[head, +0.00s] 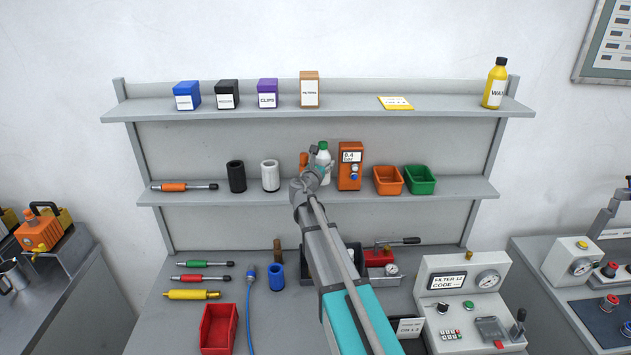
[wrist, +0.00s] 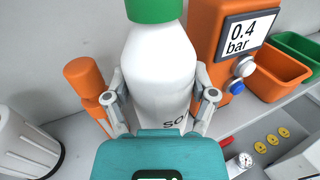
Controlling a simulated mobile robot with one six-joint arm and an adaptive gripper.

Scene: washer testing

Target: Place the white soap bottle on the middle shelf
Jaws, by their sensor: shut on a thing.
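The white soap bottle (head: 324,158) with a green cap is at the middle shelf (head: 420,192), left of the orange gauge box. In the wrist view the bottle (wrist: 160,75) is upright between the fingers of my gripper (wrist: 160,98). The gripper is shut on the bottle's body. In the head view my gripper (head: 316,172) hides part of the bottle. The bottle's base is hidden in both views, so I cannot tell whether it touches the shelf.
An orange bottle (wrist: 85,85) stands close left of the soap bottle, and the orange gauge box (head: 350,165) close right. A white cylinder (head: 270,175) and a black one (head: 237,176) stand further left. Orange (head: 388,181) and green bins (head: 420,180) sit right. The upper shelf (head: 360,108) is above.

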